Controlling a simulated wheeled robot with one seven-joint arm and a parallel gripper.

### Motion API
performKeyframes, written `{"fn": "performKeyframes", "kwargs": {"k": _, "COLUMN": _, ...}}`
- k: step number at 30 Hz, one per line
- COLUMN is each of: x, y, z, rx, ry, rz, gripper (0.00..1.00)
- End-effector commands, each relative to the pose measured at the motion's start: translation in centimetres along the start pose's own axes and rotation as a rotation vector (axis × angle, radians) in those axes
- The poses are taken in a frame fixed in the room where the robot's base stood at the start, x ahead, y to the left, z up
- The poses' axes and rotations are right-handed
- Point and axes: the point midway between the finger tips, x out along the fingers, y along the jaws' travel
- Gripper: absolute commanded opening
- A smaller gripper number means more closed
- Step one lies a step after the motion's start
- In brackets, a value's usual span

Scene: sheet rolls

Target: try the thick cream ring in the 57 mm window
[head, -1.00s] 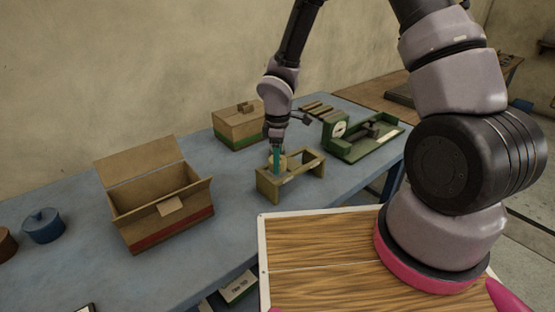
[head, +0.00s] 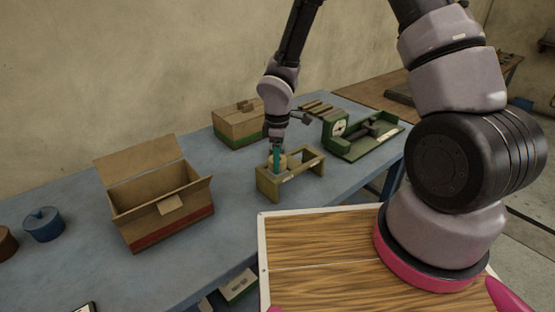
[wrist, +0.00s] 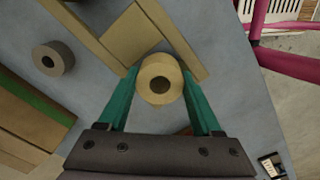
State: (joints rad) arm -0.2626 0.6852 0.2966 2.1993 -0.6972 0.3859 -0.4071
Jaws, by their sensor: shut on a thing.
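My gripper (head: 277,158) is shut on the thick cream ring (wrist: 160,82), with its teal fingers on either side of it. In the wrist view the ring's round face and dark central hole face the camera. In the head view the ring (head: 283,162) shows partly behind a finger, at the left part of the wooden window gauge (head: 268,186). No size marking is readable.
An open cardboard box (head: 150,228) stands left of the gauge, and a lidded box (head: 238,124) behind it. A green dial device (head: 362,140) is at the right. A grey roll (wrist: 45,66) lies near the gauge.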

Motion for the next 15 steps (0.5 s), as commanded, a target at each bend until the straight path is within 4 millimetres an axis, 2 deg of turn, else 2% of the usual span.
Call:
{"fn": "performKeyframes", "kwargs": {"k": 11, "x": 0.06, "y": 0.00, "z": -0.02, "rx": 0.000, "ry": 0.000, "rz": 0.000, "gripper": 0.08}}
{"fn": "performKeyframes", "kwargs": {"k": 12, "x": 0.06, "y": 0.00, "z": -0.02, "rx": 0.000, "ry": 0.000, "rz": 0.000, "gripper": 0.81}}
{"fn": "performKeyframes", "kwargs": {"k": 13, "x": 0.06, "y": 0.00, "z": -0.02, "rx": 0.000, "ry": 0.000, "rz": 0.000, "gripper": 0.93}}
{"fn": "performKeyframes", "kwargs": {"k": 14, "x": 0.06, "y": 0.00, "z": -0.02, "rx": 0.000, "ry": 0.000, "rz": 0.000, "gripper": 1.00}}
{"fn": "performKeyframes", "kwargs": {"k": 15, "x": 0.06, "y": 0.00, "z": -0.02, "rx": 0.000, "ry": 0.000, "rz": 0.000, "gripper": 1.00}}
